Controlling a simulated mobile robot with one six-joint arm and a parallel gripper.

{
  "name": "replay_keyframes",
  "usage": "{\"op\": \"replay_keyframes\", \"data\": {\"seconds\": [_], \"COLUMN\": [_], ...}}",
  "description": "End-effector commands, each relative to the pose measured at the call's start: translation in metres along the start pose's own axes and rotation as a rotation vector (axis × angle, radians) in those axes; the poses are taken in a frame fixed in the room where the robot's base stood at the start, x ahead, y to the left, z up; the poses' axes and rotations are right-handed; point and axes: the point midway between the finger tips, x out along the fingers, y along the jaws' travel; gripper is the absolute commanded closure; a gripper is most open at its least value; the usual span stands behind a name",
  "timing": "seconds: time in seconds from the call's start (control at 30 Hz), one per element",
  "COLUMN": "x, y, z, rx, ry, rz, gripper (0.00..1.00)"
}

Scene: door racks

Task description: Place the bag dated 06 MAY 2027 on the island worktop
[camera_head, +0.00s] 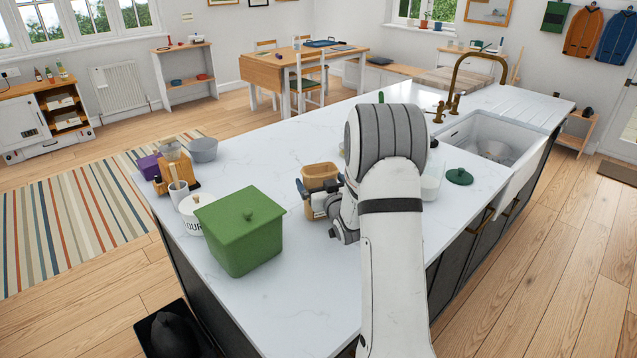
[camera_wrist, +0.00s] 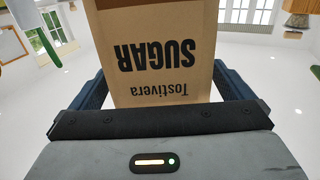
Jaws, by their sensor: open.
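A brown paper bag (camera_wrist: 160,50) printed "SUGAR" and "Tostivera" shows upside down in the wrist view; no date is readable on it. In the head view a tan, bag-like thing (camera_head: 320,171) stands on the white island worktop (camera_head: 310,300), partly hidden by my gripper. My gripper (camera_head: 322,207) is low over the worktop there. In the wrist view my gripper (camera_wrist: 160,75) is open, with one dark blue finger on each side of the bag. Whether the fingers touch it is hard to tell.
A green lidded box (camera_head: 238,238) and a white flour jar (camera_head: 191,212) stand left of my gripper. A grey bowl (camera_head: 203,149) is farther back. A green lid (camera_head: 459,176) lies to the right, near the sink (camera_head: 478,148). The worktop's front is clear.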

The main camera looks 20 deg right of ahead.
Motion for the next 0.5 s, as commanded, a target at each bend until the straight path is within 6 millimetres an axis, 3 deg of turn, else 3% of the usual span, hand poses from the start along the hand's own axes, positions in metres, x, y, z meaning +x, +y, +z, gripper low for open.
{"op": "replay_keyframes", "data": {"seconds": [0.17, 0.5], "x": [-0.013, -0.086], "y": [0.0, 0.0], "z": [0.0, 0.0], "rx": [0.0, 0.0], "ry": [-0.001, 0.0], "rz": [0.001, 0.0], "gripper": [0.0, 0.0]}}
